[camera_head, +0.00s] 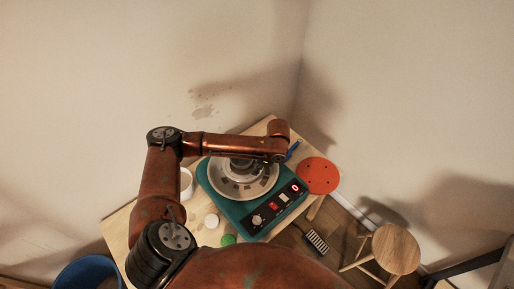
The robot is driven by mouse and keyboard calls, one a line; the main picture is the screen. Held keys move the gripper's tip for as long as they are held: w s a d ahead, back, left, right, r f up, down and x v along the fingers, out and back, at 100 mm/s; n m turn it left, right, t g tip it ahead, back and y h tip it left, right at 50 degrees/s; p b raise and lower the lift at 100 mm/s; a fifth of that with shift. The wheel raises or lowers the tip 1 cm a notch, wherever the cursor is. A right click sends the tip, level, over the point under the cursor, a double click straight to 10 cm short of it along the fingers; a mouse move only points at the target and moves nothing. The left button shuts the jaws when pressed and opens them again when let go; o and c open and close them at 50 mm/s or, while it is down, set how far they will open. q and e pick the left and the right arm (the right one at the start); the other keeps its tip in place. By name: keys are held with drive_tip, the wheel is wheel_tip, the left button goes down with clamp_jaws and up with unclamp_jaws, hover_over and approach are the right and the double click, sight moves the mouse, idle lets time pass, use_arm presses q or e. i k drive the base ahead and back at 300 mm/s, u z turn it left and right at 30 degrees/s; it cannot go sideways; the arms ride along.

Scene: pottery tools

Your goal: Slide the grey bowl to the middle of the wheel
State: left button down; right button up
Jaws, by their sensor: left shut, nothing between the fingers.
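The pottery wheel (240,190) has a teal body and a pale round wheel head, and it stands on a wooden table. A dark grey rounded shape, apparently the grey bowl (243,168), shows near the middle of the wheel head, partly hidden under my left arm. I cannot tell how exactly it is centred. My left arm reaches in from the left and crosses above the back of the wheel. My left gripper (276,158) is small and partly hidden at the arm's end, by the wheel's back right; it is shut and empty. My right gripper is out of view.
The wheel's front panel (278,206) has a red display and buttons. A white cup (186,182), a small white jar (211,220) and a green lid (228,239) are left of the wheel.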

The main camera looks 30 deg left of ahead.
sight(242, 164)
drive_tip(key=k, duration=1.1)
